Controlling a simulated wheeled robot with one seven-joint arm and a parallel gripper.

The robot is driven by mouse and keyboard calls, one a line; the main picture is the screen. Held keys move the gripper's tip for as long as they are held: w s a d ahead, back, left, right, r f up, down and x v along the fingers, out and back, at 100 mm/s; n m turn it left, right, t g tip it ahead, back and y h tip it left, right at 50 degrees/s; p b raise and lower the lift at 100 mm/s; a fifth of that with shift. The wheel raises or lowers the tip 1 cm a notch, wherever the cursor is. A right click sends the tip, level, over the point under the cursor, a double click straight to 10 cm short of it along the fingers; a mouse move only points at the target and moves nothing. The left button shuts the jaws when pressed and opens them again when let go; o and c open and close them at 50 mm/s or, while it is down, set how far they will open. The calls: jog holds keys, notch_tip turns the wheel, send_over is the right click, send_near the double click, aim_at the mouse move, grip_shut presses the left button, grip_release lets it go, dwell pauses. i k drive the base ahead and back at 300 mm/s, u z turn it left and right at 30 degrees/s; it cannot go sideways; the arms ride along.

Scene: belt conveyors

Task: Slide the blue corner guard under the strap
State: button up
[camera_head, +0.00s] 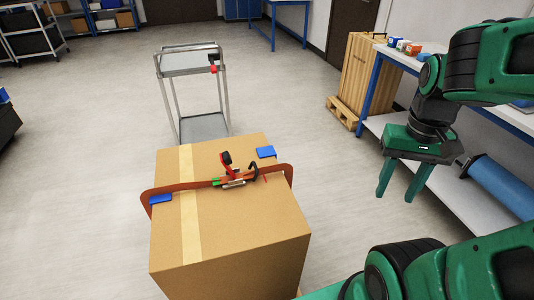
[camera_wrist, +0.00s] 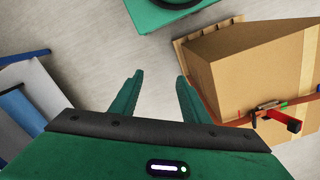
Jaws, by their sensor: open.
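A large cardboard box (camera_head: 240,235) stands in front of me with an orange strap (camera_head: 200,184) across its top. The strap bows out loosely past the box's left and right edges. A ratchet buckle with a red and black handle (camera_head: 228,165) sits mid-strap. One blue corner guard (camera_head: 266,152) lies on the top near the back right edge, behind the strap and apart from it. Another blue guard (camera_head: 160,198) is at the left edge, by the strap. My gripper (camera_head: 397,192) is open and empty, right of the box. The wrist view shows its spread fingers (camera_wrist: 158,80) beside the box (camera_wrist: 240,60).
A grey trolley (camera_head: 190,62) stands behind the box. At right, a white bench (camera_head: 385,58) with blue legs holds small boxes, with a blue roll (camera_head: 500,187) on its lower shelf. A wooden crate (camera_head: 360,75) stands on a pallet.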

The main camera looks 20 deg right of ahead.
aim_at(269, 151)
jog(key=u, duration=1.7)
jog(key=k, duration=0.95)
jog(key=z, duration=1.4)
jog(key=i, duration=1)
